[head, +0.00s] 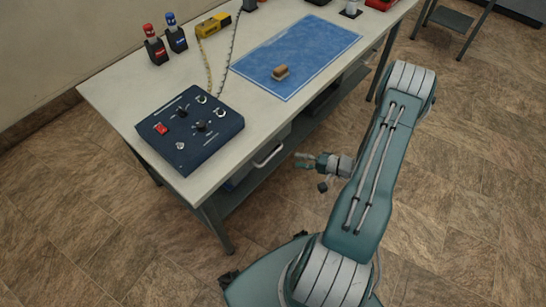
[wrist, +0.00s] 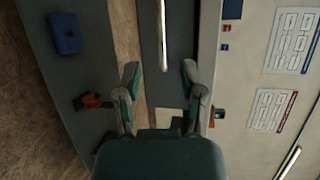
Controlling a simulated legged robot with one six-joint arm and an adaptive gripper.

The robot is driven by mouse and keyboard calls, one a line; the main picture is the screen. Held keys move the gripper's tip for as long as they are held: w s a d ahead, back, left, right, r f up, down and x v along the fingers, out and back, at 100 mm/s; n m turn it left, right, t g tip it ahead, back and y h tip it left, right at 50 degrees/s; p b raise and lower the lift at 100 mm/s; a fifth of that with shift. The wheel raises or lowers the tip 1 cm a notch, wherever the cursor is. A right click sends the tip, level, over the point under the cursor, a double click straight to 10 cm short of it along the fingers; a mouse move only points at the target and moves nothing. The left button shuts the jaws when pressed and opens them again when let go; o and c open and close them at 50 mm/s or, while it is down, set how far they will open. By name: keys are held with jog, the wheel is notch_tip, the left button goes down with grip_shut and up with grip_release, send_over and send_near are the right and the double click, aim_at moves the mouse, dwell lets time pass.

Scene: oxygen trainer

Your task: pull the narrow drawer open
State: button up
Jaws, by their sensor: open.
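In the head view, a drawer with a pale bar handle (head: 268,155) sits under the table's near edge. My gripper (head: 302,160) is open and empty, just right of this handle and apart from it. In the wrist view, a silvery bar handle (wrist: 163,35) runs along a dark grey front (wrist: 184,40). It lies beyond the fingertips of my gripper (wrist: 160,75), in line with the gap between them. The fingers do not touch it. The drawer looks shut, though its front is mostly hidden under the tabletop in the head view.
The table (head: 125,100) carries a dark blue control box (head: 190,130) and a blue mat (head: 300,55) with a brown block (head: 281,72). In the wrist view, a blue box (wrist: 66,33) lies at left and another bar handle (wrist: 288,162) shows at lower right.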

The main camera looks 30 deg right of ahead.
aim_at(272, 155)
jog(key=x, duration=1)
jog(key=shift+f, duration=0.1)
grip_shut()
